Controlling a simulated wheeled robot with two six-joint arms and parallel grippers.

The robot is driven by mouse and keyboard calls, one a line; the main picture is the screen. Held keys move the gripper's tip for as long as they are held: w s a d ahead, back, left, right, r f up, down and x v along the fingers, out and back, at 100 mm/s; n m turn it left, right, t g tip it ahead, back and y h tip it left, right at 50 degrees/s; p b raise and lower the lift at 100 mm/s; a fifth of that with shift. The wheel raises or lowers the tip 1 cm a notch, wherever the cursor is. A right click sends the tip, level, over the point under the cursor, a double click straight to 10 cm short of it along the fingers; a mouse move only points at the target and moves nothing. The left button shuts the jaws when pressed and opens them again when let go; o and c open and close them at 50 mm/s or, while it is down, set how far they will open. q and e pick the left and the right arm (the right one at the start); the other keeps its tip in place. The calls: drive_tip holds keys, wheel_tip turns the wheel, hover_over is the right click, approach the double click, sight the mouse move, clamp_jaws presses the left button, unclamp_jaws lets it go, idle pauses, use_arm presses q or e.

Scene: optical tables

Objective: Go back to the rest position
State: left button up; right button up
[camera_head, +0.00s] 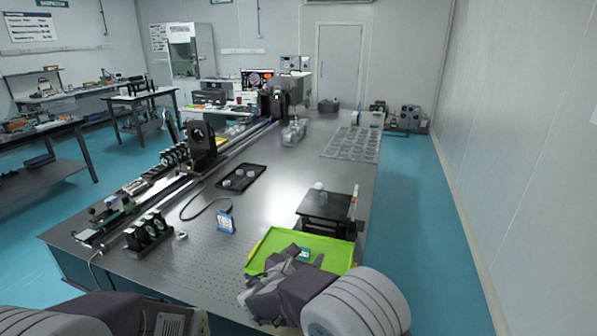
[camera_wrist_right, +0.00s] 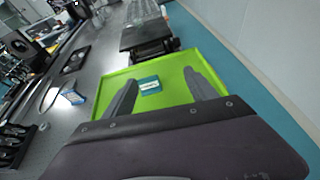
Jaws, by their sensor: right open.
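My right gripper (camera_head: 296,262) is over the green tray (camera_head: 335,246) at the near right of the optical table. In the right wrist view its two fingers (camera_wrist_right: 160,90) are apart, with nothing held between them. A small teal and white box (camera_wrist_right: 149,85) lies on the tray floor beyond the fingers; it also shows in the head view (camera_head: 305,254), beside the fingertips. At the lower left of the head view, part of my left arm (camera_head: 110,314) shows, but its gripper fingers are not visible.
A black platform (camera_head: 327,205) stands just behind the tray. A blue and white box (camera_head: 226,222) stands on the table to the left. A black tray (camera_head: 241,178) with small parts lies farther back. Rails with optical mounts (camera_head: 147,232) line the left edge. Bare tabletop lies between.

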drive_tip(key=w+d+r+m+h, duration=0.1)
drive_tip(key=d+r+m+h, duration=0.15)
drive_tip(key=d, duration=0.55)
drive_tip(key=s+d+f+m+g+h, duration=0.1)
drive_tip(key=s+d+m+g, duration=0.2)
drive_tip(key=d, duration=0.4)
drive_tip(key=s+d+f+m+g, duration=0.1)
drive_tip(key=s+d+m+g, duration=0.25)
drive_tip(key=d, duration=0.35)
drive_tip(key=s+d+f+m+g+y, duration=0.1)
drive_tip(key=s+d+f+m+g, duration=0.2)
drive_tip(key=s, duration=0.4)
drive_tip(key=s+d+f+m+g+y, duration=0.1)
drive_tip(key=s+d+f+m+y, duration=0.15)
drive_tip(key=s+m, duration=0.3)
drive_tip(key=s+a+f+m+y, duration=0.5)
drive_tip(key=s+a+m, duration=0.3)
drive_tip(key=m, duration=0.6)
drive_tip(key=shift+s+a+f+g, duration=0.45)
drive_tip(key=shift+a+f, duration=0.15)
drive_tip(key=shift+a, duration=0.45)
